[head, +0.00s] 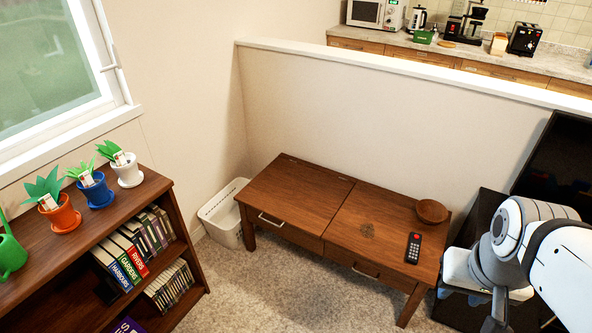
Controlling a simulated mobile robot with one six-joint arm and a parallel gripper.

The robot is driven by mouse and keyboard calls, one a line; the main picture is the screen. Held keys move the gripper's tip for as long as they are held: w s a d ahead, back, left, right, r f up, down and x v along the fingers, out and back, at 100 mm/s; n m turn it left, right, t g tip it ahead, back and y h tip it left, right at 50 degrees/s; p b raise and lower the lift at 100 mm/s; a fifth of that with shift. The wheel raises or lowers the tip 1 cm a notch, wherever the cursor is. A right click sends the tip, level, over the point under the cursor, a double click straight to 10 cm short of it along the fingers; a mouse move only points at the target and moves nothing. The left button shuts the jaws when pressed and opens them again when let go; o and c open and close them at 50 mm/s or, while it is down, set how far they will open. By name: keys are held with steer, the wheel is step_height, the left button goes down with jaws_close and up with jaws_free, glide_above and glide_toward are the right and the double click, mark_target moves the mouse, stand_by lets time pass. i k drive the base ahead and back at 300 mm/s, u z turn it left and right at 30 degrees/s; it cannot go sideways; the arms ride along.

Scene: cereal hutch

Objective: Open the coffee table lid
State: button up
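The brown wooden coffee table (320,225) stands against the low white partition wall. Its top has two panels split by a seam. The left panel (292,193) lies flat and bare, with small marks along its back edge that may be hinges. The right panel (370,222) is also flat and carries a bowl and a remote. A drawer with a metal handle (271,220) shows in the front under the left panel, and another handle (365,272) under the right. Both drawers look shut. My arm is at the right edge; my gripper's fingers do not show.
A wooden bowl (431,211) and a black remote (413,248) sit on the right panel. A white bin (226,212) stands left of the table. A bookshelf (155,184) with potted plants is at the left. Carpet (300,295) in front of the table is clear.

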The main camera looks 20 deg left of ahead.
mark_target(306, 199)
steer(key=u, duration=0.8)
steer(key=k, duration=0.35)
steer(key=u, duration=0.25)
steer(key=i, duration=0.5)
steer(key=u, duration=0.15)
steer(key=k, duration=0.55)
steer(key=z, duration=0.45)
steer(key=i, duration=1.55)
steer(key=u, duration=0.65)
